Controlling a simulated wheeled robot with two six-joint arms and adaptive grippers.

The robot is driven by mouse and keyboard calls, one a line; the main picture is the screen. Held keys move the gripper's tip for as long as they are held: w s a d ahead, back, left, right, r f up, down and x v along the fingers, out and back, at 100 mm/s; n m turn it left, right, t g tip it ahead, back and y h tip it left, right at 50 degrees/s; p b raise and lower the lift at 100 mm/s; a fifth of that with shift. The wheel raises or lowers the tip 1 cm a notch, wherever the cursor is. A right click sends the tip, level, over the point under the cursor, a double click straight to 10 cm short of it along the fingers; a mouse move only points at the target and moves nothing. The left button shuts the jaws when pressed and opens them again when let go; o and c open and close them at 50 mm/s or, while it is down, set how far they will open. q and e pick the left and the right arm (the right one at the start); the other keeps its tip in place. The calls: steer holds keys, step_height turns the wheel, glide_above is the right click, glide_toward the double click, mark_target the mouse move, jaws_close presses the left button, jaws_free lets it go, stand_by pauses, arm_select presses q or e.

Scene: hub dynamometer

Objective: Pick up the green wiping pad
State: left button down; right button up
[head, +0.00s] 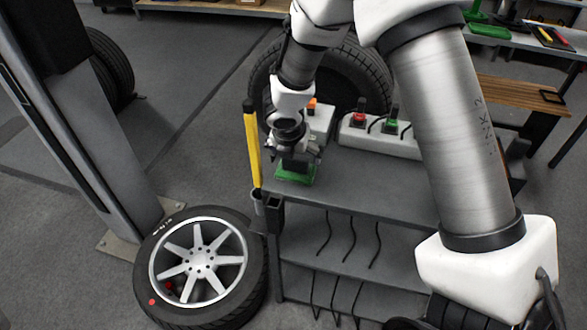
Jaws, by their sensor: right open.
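The green wiping pad (296,174) lies on the grey top of the cart (370,190), near its left end. My right gripper (296,160) is directly above the pad, pointing down, with its fingers at or just over it. The fingers are partly hidden and I cannot tell whether they touch the pad. The right gripper is open. My left gripper is not in the head view.
A yellow upright bar (252,147) stands at the cart's left edge. White boxes with a red knob (359,117) and a green knob (392,125) sit behind the gripper. A wheel (200,263) lies on the floor at left. The cart top's right part is clear.

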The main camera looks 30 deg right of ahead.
mark_target(295, 158)
steer(key=x, duration=0.4)
steer(key=shift+w+a+f+b, duration=0.1)
steer(key=shift+w+f+b, duration=0.15)
steer(key=shift+b, duration=0.15)
steer(key=shift+s, duration=0.1)
steer(key=shift+r, duration=0.1)
steer(key=c, duration=1.2)
